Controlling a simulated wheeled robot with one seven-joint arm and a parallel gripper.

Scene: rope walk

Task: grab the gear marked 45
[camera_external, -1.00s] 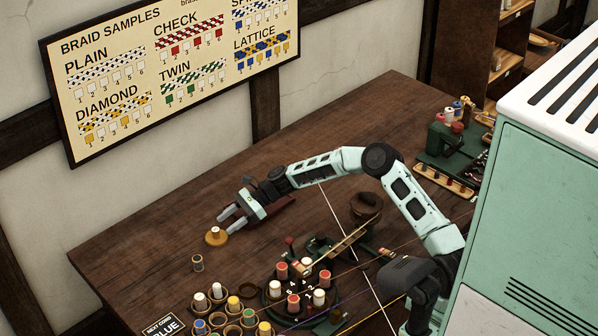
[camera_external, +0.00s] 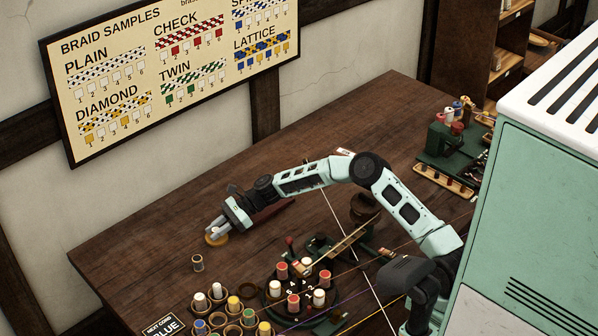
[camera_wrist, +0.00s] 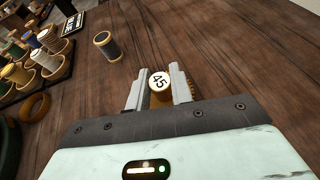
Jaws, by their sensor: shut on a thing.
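The gear marked 45 (camera_wrist: 160,82) shows a white round top with a black 45 in the wrist view. My gripper (camera_wrist: 158,90) is shut on it, one finger on each side of the marked top. In the external view my gripper (camera_external: 214,230) is low at the left part of the table, and the brass-coloured gear's rim (camera_external: 215,240) shows below the fingers. The gear appears to be at the table surface; I cannot tell whether it is lifted.
A small dark spool (camera_external: 197,263) stands alone near the gear. Several coloured bobbins (camera_external: 233,303) stand in rings at the front, beside a round braiding stand (camera_external: 293,284) with cords running right. A sign reading BLUE (camera_external: 164,326) is at the front edge. Bare table lies left of the gear.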

